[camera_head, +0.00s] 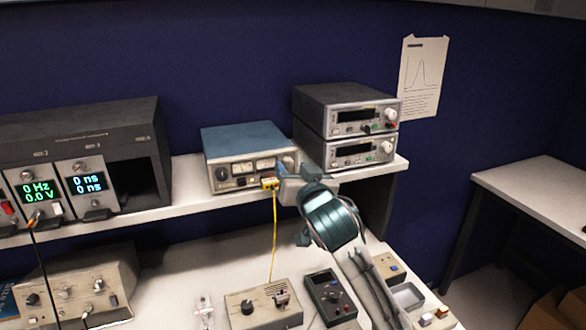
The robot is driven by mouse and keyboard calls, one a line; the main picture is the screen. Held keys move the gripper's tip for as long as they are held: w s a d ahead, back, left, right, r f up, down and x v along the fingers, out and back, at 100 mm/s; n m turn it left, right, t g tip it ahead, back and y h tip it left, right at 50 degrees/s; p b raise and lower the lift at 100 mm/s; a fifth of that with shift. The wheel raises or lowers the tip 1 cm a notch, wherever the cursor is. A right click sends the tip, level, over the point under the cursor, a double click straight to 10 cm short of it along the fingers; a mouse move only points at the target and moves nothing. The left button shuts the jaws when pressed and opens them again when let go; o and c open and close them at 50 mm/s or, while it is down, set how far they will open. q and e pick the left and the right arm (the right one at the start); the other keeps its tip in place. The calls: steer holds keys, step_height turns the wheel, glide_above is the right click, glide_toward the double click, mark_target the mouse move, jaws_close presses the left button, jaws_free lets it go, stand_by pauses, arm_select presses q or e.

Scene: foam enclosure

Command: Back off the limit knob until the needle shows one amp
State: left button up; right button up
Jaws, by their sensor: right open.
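A blue-topped supply (245,138) with a pale front panel and two small needle meters (254,166) stands on the shelf. The needles are too small to read. A dark knob (221,173) shows at the left of its panel. My right gripper (283,168) is open at the panel's right end and hides part of it. I cannot tell whether the limit knob is between its fingers, or whether they touch the panel. A yellow plug (270,183) with a yellow cable sits at the panel's lower edge, just left of the gripper. My left gripper is not in view.
Two stacked grey instruments (346,122) stand right of the supply, close behind my right arm. A dark rack (82,150) with lit displays is at left. The yellow cable (273,240) hangs to a beige box (262,305) on the bench. A dark box (330,297) lies beside it.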

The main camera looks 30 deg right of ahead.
steer(key=shift+w, duration=0.4)
jaws_close()
steer(key=shift+n+p, duration=0.4)
steer(key=shift+p, duration=0.2)
steer(key=shift+n+p, duration=0.35)
steer(key=shift+n, duration=0.35)
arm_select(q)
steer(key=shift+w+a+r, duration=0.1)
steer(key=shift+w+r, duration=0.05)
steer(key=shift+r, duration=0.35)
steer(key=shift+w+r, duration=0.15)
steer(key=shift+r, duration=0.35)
arm_select(e)
jaws_free()
steer(key=shift+s+f, duration=0.1)
